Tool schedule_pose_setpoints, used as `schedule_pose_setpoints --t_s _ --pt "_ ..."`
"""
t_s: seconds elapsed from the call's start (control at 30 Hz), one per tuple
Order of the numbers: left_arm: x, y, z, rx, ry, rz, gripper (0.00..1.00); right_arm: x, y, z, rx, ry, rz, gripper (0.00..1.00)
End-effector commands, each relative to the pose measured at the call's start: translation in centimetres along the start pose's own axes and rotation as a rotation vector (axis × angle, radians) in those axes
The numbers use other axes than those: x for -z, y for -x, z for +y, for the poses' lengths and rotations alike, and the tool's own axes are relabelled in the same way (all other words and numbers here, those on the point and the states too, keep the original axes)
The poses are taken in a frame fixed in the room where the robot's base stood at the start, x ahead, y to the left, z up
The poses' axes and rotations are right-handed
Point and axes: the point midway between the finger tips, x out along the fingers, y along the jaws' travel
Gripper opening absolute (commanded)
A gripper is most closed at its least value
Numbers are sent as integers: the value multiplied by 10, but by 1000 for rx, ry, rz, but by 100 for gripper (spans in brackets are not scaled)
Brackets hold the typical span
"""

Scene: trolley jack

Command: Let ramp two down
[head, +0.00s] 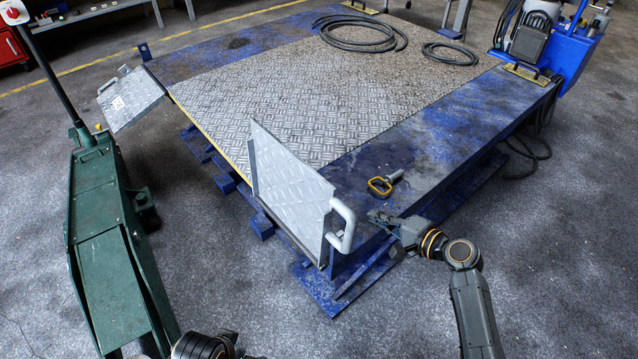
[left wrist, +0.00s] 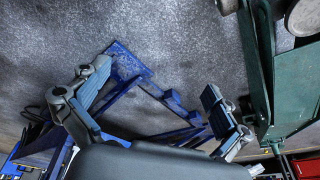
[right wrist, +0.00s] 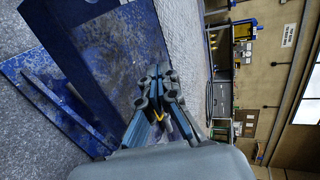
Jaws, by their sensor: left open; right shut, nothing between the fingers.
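A silver tread-plate ramp (head: 285,195) stands steeply raised at the near corner of the blue lift platform (head: 430,130). A pale loop handle (head: 345,225) is on its right edge. A second ramp plate (head: 132,98) with a small white label slopes at the far left corner. I cannot read which is ramp two. My right gripper (head: 375,216) is shut and empty, just right of the raised ramp's handle and apart from it; its fingers also show in the right wrist view (right wrist: 160,78). My left gripper (left wrist: 155,80) is open and empty; its fingers are outside the head view.
A yellow-handled pin (head: 383,185) lies on the blue deck near my right gripper. A green trolley jack (head: 100,210) stands at left. Black hoses (head: 362,35) lie on the platform. A blue power unit (head: 570,50) stands at back right.

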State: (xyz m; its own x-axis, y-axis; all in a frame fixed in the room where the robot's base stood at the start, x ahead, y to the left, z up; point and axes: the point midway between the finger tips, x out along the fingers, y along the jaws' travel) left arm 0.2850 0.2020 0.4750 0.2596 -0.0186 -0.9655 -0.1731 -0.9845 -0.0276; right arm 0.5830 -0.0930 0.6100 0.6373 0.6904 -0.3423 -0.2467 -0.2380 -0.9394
Motion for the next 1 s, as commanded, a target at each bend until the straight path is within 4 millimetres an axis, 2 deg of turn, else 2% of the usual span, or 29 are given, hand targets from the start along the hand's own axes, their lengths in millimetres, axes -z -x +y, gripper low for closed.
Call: schedule_pose_setpoints --t_s 0.1,0.13,0.2,0.3,0.43,0.57,1.0 --pt "3 24 -2 4 3 27 100 -7 7 -64 175 -14 -84 0" --pt "4 31 -2 5 4 32 100 -10 11 -78 209 -16 -105 0" --pt "3 46 -2 7 4 39 100 -18 21 -106 274 -16 -151 0" --pt "2 61 -3 8 5 44 100 -26 32 -130 331 -15 -197 0" --pt "2 69 -3 9 6 47 100 -31 36 -144 358 -13 -221 0" --pt "1 69 -3 9 6 46 100 -35 23 -150 359 -15 -223 0" --pt "-1 59 -3 8 6 47 100 -55 -57 -179 357 -15 -222 0"
